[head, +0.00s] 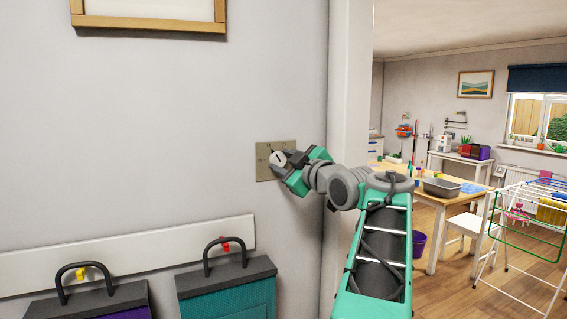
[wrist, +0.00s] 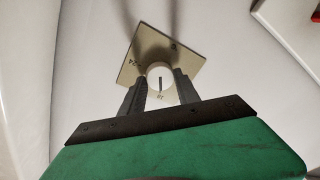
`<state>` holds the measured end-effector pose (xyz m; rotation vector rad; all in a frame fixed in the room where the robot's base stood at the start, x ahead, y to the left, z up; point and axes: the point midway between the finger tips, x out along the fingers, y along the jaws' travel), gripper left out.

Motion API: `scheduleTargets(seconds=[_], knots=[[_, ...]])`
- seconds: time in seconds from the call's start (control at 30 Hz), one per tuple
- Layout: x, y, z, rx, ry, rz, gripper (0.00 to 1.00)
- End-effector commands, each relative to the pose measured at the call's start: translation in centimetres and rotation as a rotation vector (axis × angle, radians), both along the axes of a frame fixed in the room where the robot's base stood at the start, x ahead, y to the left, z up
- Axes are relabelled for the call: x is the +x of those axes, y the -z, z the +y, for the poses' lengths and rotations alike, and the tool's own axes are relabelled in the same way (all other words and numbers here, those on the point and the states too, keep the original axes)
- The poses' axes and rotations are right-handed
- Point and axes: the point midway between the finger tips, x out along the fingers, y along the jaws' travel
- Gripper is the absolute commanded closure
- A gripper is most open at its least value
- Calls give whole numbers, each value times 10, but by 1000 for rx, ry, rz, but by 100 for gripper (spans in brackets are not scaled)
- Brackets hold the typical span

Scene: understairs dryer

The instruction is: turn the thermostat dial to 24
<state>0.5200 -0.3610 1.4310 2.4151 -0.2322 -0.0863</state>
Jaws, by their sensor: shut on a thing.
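The thermostat is a beige square plate (head: 264,150) on the wall left of the door-frame edge, with a round white dial (head: 279,158) at its front. In the wrist view the plate (wrist: 140,52) looks tilted, and the white dial (wrist: 160,78) shows a dark pointer line. My gripper (head: 284,160) reaches the plate from the right. In the wrist view its two fingers (wrist: 160,88) stand on either side of the dial, shut on it. The fingers hide part of the plate.
Two bags, one purple (head: 125,300) and one teal (head: 228,298), hang below on a white rail (head: 130,255). A wall corner (head: 347,80) stands right of the plate. Beyond it are a table (head: 440,195) and a drying rack (head: 525,225).

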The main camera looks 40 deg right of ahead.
Motion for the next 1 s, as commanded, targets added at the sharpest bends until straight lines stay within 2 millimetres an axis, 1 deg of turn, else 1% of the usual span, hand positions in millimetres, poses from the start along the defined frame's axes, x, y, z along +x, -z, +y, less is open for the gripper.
scheduleTargets(seconds=[0.03, 0.07, 0.3, 0.67, 0.87, 1.0], knots=[[0, 0, 0, 0, -1, 1, 78], [0, 0, 0, 0, -1, 1, 80], [0, 0, 0, 0, -1, 1, 100], [0, 1, 0, 41, -1, -11, 100], [0, 2, 0, 141, -2, -40, 100], [0, 3, 0, 247, -2, -72, 100]])
